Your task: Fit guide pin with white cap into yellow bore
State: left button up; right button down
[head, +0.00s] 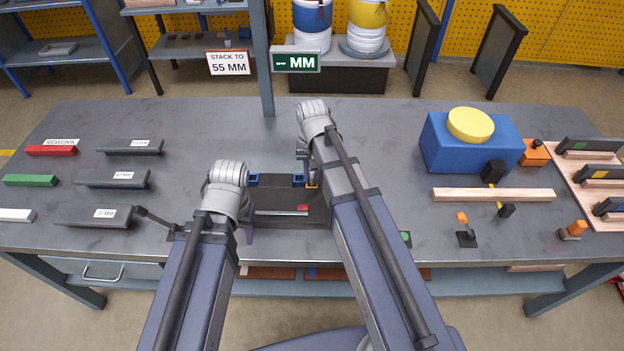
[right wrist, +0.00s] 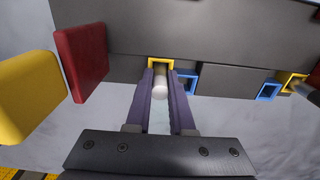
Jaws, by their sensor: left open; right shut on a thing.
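The guide pin's white cap (right wrist: 160,89) shows between the two purple fingers of my right gripper (right wrist: 161,78), which is shut on the pin. Directly beyond the cap is a square yellow bore (right wrist: 160,63) at the edge of the dark block (right wrist: 120,40); the grey shaft points at it. I cannot tell how deep the pin sits. In the head view, my right gripper (head: 308,172) is mostly hidden by its arm, near a yellow bore (head: 313,184) on the dark block (head: 270,219). My left gripper (head: 246,232) is at the block's left side, largely hidden by its wrist.
Blue bores (right wrist: 188,78) and another yellow bore (right wrist: 292,80) line the block's edge. A red piece (right wrist: 82,60) and a yellow piece (right wrist: 25,95) stand close at left in the wrist view. A blue box (head: 465,150) stands at right. The back middle of the table is clear.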

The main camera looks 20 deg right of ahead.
pick_arm(q)
jog(key=shift+r, duration=0.1)
pick_arm(e)
jog(key=shift+r, duration=0.1)
pick_arm(q)
jog(key=shift+f, duration=0.25)
pick_arm(e)
jog(key=shift+f, duration=0.25)
pick_arm(q)
jog(key=shift+r, duration=0.1)
pick_arm(e)
jog(key=c, duration=0.8)
grip_release()
jog(key=shift+r, duration=0.1)
